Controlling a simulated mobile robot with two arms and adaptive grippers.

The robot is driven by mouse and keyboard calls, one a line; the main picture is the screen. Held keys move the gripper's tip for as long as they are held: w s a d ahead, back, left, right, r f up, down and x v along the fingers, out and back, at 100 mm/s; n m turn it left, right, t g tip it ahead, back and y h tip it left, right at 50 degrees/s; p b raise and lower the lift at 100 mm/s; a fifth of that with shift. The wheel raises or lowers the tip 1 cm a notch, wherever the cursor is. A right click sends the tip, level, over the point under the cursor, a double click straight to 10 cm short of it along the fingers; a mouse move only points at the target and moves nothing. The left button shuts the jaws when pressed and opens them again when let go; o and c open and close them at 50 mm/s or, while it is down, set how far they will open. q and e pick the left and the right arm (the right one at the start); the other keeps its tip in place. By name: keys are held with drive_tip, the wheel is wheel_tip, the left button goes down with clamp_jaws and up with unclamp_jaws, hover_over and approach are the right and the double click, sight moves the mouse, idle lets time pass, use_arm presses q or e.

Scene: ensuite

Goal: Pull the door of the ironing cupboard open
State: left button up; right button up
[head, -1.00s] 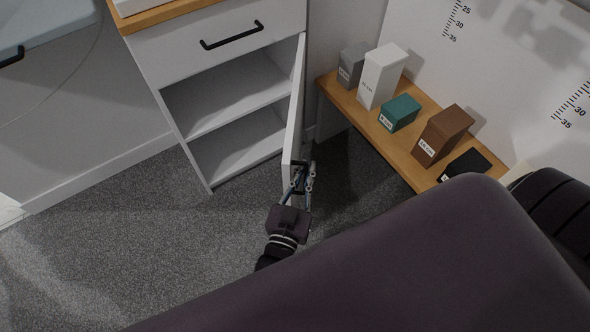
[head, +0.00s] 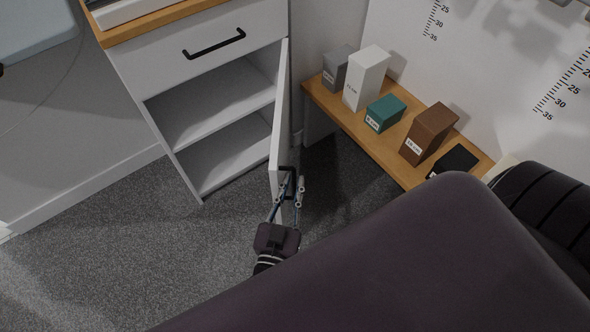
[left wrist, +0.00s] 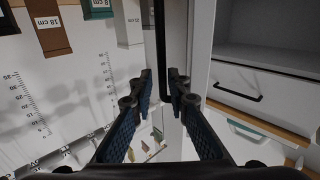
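The ironing cupboard (head: 128,75) is a white cabinet with a drawer on top and a wooden worktop. Its white door (head: 280,115) stands wide open, hinged at the right and reaching toward me; two open shelves show inside. A black bar handle (head: 292,180) is on the door's outer face, low in the picture. My left gripper (head: 292,188) is at this handle. In the left wrist view the handle bar (left wrist: 160,40) passes between the two fingers, which are drawn close around it. My right gripper is not in view.
A low wooden shelf (head: 395,167) along the wall right of the door carries several labelled boxes, among them a white one (head: 366,78), a teal one (head: 385,113) and a brown one (head: 428,133). Grey carpet (head: 110,230) left of the door is clear.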

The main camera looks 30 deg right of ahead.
use_arm(q)
drive_tip(key=v, duration=0.9)
drive_tip(key=shift+c, duration=0.3)
